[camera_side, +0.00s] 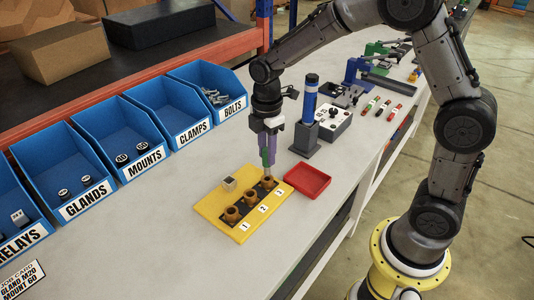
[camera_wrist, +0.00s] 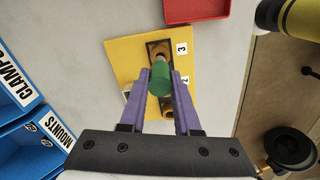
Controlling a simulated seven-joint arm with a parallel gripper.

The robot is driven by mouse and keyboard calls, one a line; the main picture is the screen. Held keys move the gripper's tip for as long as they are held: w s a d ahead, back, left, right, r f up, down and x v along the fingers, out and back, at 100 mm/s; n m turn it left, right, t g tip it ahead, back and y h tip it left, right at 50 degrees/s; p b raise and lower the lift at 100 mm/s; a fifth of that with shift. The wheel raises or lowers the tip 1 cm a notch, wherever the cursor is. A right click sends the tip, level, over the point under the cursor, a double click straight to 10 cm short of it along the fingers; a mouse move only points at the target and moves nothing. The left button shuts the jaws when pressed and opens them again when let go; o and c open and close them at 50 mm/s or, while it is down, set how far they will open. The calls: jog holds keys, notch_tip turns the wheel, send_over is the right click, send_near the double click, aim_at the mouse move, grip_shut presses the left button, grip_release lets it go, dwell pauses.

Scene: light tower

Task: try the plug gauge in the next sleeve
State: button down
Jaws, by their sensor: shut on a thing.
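The yellow board (camera_side: 215,204) carries three copper-brown sleeves in a row, marked 1, 2 and 3: sleeve 1 (camera_side: 231,215), sleeve 2 (camera_side: 250,198) and sleeve 3 (camera_side: 268,183). My gripper (camera_side: 267,160) has purple fingers and is shut on the green handle of the plug gauge (camera_wrist: 160,80). The gauge is close to upright over sleeve 3, its lower end at or just above the sleeve mouth. I cannot tell whether it has entered. In the wrist view the green handle hides part of sleeve 3 (camera_wrist: 160,50).
A small grey block (camera_side: 229,184) sits on the board behind the sleeves. A red tray (camera_side: 308,181) lies right of the board. A blue cylinder on a grey stand (camera_side: 306,137) rises behind it. Blue bins (camera_side: 125,143) line the left. The bench in front is clear.

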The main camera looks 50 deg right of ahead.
jog(key=shift+r, duration=0.75)
